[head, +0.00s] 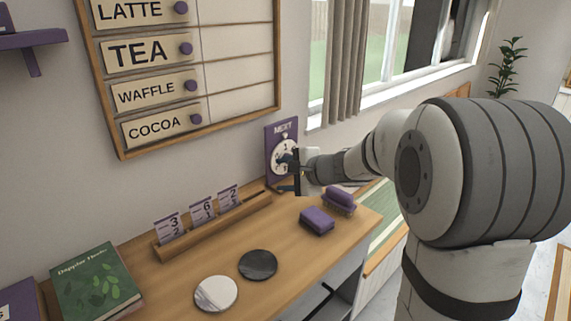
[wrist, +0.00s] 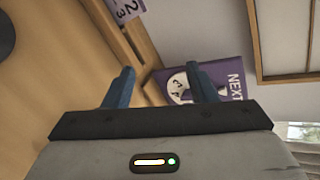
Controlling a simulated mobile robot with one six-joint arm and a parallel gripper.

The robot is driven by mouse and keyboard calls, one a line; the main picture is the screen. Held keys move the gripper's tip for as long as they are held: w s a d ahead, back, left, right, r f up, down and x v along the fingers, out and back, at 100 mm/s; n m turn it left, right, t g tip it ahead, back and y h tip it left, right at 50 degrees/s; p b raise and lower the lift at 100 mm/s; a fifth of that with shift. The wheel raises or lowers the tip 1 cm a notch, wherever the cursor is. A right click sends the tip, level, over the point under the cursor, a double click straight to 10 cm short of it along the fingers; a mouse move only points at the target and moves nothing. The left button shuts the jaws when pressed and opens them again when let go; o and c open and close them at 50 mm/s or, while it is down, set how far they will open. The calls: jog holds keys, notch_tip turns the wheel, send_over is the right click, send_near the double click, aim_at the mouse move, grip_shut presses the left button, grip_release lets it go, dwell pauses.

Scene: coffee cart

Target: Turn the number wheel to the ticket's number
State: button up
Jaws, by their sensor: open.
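The number wheel, a white disc (head: 278,143) on a purple panel marked NEXT (head: 283,127), stands against the wall at the back of the counter. My gripper (head: 287,171) is in front of it and hides part of the disc. In the wrist view my gripper (wrist: 161,82) has its two blue fingers spread apart, with the purple panel (wrist: 228,76) beyond the right finger. Part of the white disc (wrist: 177,84) shows between the fingers; I cannot tell whether they touch it. Tickets (head: 202,211) marked 3, 6 and 2 stand in a wooden rail (head: 230,217).
A purple sponge (head: 317,220) and a purple brush (head: 340,200) lie on the counter right of the rail. A dark round coaster (head: 258,265), a white one (head: 216,294) and a green book (head: 97,283) lie nearer. A menu board (head: 240,75) hangs above.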

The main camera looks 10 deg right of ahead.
jog(key=w+d+f+m+t+h+b, duration=0.2)
jog(key=w+d+f+m+t, duration=0.25)
jog(key=w+d+m, duration=0.5)
jog(key=w+a+f+n, duration=0.1)
jog(key=w+a, duration=0.3)
jog(key=w, duration=0.4)
jog(key=shift+a+f+n+p, duration=0.35)
jog(key=shift+f+p, duration=0.1)
jog(key=shift+f, duration=0.1)
jog(key=shift+w+g, duration=0.1)
jog(key=shift+g, duration=0.15)
jog(key=c, duration=1)
jog(key=shift+r+p, duration=0.1)
jog(key=shift+p, duration=0.25)
